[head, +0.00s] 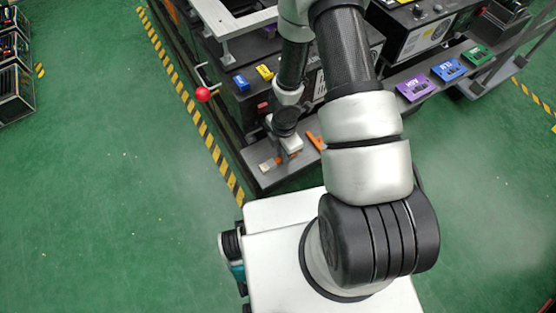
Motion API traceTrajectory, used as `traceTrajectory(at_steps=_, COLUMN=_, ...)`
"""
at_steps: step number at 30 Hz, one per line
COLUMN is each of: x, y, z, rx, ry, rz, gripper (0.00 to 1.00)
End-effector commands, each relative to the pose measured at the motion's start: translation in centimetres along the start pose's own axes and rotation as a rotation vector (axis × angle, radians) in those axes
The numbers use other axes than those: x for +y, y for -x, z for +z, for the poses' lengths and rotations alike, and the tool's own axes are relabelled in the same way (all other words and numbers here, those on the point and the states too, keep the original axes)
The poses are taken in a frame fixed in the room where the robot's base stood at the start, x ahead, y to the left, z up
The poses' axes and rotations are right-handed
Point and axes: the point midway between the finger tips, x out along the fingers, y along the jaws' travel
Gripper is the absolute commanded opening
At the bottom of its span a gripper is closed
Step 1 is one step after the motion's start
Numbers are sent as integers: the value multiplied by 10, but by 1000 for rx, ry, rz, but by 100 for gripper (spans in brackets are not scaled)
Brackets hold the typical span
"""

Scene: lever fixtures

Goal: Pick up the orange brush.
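My gripper (285,155) reaches down over the near end of a grey ledge beside the dark machine. It is small and partly covered by my own wrist, and I cannot tell whether its fingers are open or shut. A bright orange piece (315,141) lies on the ledge just right of the gripper, partly hidden by my arm. A small orange-brown piece with a pale end (271,162) shows right at the gripper's left side. I cannot tell which of these is the orange brush, or whether the gripper touches either one.
A lever with a red ball (203,94) sticks out left of the machine. Purple (416,87), blue (448,70) and green (477,54) labelled items lie on the ledge at right. Green floor (110,200) is clear at left.

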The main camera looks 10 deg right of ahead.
Motion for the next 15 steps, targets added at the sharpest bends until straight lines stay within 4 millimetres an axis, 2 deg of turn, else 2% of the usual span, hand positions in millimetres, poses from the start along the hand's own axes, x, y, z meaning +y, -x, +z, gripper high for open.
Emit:
traceTrajectory(at_steps=8, x=0, y=2, z=0, rx=0, ry=0, rz=0, gripper=0)
traceTrajectory(at_steps=11, x=0, y=14, z=0, rx=0, ry=-1, rz=1, gripper=0)
traceTrajectory(at_steps=15, x=1, y=43, z=0, rx=0, ry=-4, rz=2, gripper=0)
